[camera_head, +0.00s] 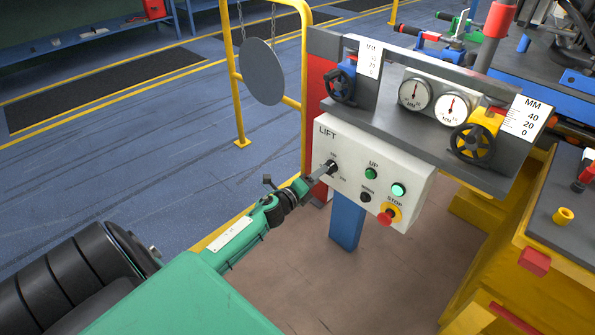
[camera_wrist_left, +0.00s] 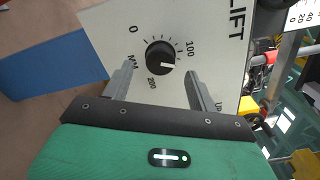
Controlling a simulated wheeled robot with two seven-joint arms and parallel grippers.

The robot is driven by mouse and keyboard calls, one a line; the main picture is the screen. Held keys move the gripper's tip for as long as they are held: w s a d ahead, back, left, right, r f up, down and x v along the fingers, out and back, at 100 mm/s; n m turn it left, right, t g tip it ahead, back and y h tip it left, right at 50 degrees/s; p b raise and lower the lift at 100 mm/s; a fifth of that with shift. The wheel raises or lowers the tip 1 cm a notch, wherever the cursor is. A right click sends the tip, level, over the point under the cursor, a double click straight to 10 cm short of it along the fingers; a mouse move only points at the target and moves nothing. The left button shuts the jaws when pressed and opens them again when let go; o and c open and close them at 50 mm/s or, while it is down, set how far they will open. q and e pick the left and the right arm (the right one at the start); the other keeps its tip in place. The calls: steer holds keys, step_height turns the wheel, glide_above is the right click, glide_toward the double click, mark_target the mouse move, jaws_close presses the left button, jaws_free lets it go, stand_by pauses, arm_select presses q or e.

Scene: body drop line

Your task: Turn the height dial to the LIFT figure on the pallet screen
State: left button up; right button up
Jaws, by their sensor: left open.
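The height dial (camera_head: 331,167) is a black round knob on the white LIFT panel (camera_head: 409,186). In the left wrist view the dial (camera_wrist_left: 160,57) shows a scale marked 0, 100 and 200 MM. Its white mark points right, seemingly a little past 100 toward 200. My left gripper (camera_head: 318,173) is in front of the dial. In the left wrist view its two open fingers (camera_wrist_left: 158,72) are spread wider than the knob, with a gap on each side, and hold nothing. I see no pallet screen or LIFT figure to read. My right gripper is not in view.
A yellow rail (camera_head: 238,90) with a hanging grey disc (camera_head: 262,72) stands behind left.

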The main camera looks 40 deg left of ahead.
arm_select(q)
steer(key=s, duration=1)
steer(key=shift+a+p, duration=0.35)
steer(key=shift+p, duration=0.05)
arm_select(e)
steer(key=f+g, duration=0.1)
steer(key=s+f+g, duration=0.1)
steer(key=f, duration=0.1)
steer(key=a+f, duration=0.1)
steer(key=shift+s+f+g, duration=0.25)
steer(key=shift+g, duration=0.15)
